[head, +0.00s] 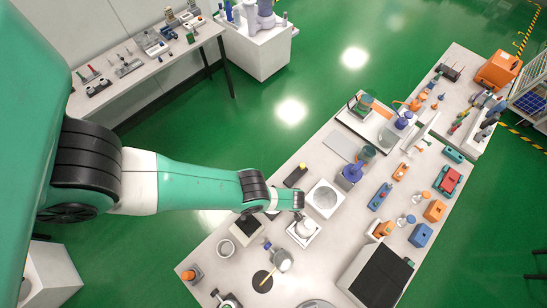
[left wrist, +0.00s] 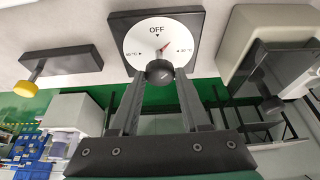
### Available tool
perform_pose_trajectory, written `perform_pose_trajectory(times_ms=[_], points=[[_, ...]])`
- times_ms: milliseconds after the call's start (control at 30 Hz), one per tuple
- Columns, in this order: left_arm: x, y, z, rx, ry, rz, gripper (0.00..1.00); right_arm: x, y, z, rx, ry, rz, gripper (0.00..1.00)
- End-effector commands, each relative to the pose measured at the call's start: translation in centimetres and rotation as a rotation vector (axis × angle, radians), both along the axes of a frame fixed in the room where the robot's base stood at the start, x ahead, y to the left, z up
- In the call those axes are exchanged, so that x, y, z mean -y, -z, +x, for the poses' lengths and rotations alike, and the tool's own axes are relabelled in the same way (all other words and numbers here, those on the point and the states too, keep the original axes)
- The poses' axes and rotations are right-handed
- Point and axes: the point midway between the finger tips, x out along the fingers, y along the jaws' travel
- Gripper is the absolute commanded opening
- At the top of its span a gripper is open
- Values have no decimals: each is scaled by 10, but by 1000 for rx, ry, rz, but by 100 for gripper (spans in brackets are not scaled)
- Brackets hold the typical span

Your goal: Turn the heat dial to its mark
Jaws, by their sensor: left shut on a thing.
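The heat dial (left wrist: 130,42) has a white round face on a dark square plate in the left wrist view. Its face reads OFF, with a temperature mark on each side. A red pointer (left wrist: 166,46) lies between OFF and the right-hand mark. My left gripper (left wrist: 160,75) is shut on the dark round knob (left wrist: 160,71) at the face's lower edge; the fingers hide part of it. In the head view my left gripper (head: 298,214) is low over the bench, and the dial's markings cannot be read there. My right gripper is not in view.
A dark block with a yellow-ended lever (left wrist: 26,86) stands left of the dial in the left wrist view. A large pale housing (left wrist: 262,45) is close on the right. The white bench (head: 335,245) carries several other devices around the gripper.

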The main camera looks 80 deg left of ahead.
Motion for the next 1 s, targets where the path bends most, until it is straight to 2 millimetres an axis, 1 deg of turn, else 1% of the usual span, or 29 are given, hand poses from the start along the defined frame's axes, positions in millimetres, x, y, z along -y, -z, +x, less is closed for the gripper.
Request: perform_pose_trajectory(times_ms=[100,300,700,733,800,900,1000], points=[[0,1,1,3,-45,0,0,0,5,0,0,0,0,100],[0,1,2,4,-84,-1,0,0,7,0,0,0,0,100],[0,0,2,4,-89,-1,0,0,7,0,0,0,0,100],[0,0,2,4,-89,-1,48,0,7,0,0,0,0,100],[0,0,2,4,-89,-1,60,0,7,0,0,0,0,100],[0,0,1,3,-88,0,76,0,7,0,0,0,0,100],[0,0,1,3,-88,0,76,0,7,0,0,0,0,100]])
